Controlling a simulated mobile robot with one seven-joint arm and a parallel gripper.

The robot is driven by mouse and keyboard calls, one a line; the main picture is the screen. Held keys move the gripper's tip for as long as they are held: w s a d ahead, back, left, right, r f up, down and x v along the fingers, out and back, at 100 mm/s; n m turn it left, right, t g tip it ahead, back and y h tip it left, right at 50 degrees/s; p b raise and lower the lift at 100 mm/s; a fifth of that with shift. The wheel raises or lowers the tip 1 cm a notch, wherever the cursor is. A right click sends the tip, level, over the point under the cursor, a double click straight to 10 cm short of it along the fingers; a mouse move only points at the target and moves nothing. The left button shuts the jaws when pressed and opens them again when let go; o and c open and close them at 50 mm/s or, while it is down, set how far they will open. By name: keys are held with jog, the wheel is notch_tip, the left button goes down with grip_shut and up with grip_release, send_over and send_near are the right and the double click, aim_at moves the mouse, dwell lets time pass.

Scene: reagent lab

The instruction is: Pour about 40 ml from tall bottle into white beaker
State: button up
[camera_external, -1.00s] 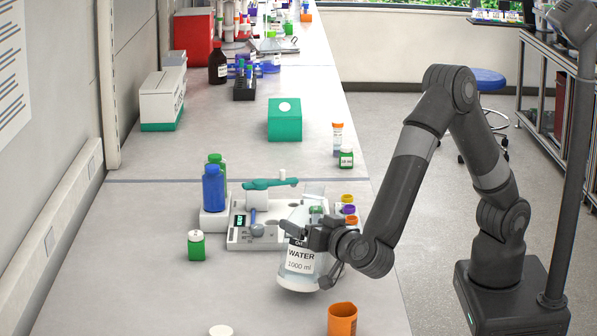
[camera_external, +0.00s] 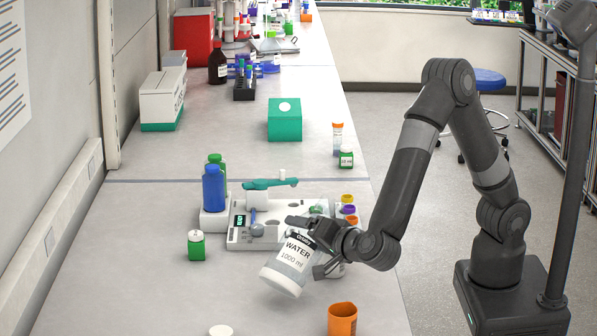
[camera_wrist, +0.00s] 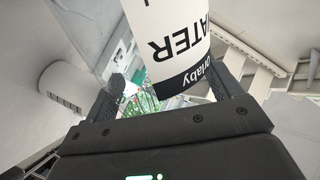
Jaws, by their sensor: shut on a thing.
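The tall bottle (camera_external: 286,268) is white, with a "WATER 1000 ml" label and a dark band. My gripper (camera_external: 318,242) is shut on its upper part and holds it tilted above the bench front, base to the lower left and top to the upper right. In the wrist view my gripper (camera_wrist: 172,98) has a finger on each side of the bottle (camera_wrist: 165,25), whose label looks upside down. The bottle's mouth is hidden. I cannot make out the white beaker for sure; a pale patch beside my fingers is mostly covered. No liquid stream is visible.
An orange container (camera_external: 342,318) stands at the front right, close to the bottle. A white round top (camera_external: 221,331) shows at the bottom edge. A white rack station (camera_external: 240,236) with blue and green bottles lies behind.

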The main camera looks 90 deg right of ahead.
jog(key=shift+w+a+f+m+t+y, duration=0.1)
jog(key=shift+f+m+t+y, duration=0.1)
jog(key=shift+f+m, duration=0.35)
jog(key=shift+w+a+f+m+t+y, duration=0.1)
jog(key=shift+f+m+y, duration=0.1)
jog(key=shift+f+m, duration=0.3)
jog(key=shift+w+a+f+m+t+y, duration=0.1)
jog(key=shift+f+m+y, duration=0.1)
jog(key=shift+f+m, duration=0.35)
jog(key=shift+s+r+m+y, duration=0.1)
jog(key=shift+r+m+y, duration=0.2)
jog(key=shift+r+m, duration=0.25)
jog(key=shift+m, duration=0.35)
jog(key=shift+f+m+t, duration=0.1)
jog(key=shift+m+t, duration=0.2)
jog(key=shift+m, duration=0.1)
jog(key=shift+s+d+r+m+y+p, duration=0.15)
jog(key=shift+r+m+y+p, duration=0.1)
jog(key=shift+r+m, duration=0.2)
jog(key=shift+d+r+m+y+p, duration=0.1)
jog(key=shift+r+m+y, duration=0.15)
jog(key=shift+r+m, duration=0.2)
jog(key=shift+a+t, duration=0.15)
jog(key=shift+t, duration=0.15)
jog(key=shift+w+a, duration=0.3)
jog(key=shift+w, duration=0.15)
jog(key=shift+r+p, duration=0.2)
jog(key=shift+p, duration=0.1)
dwell(1.2)
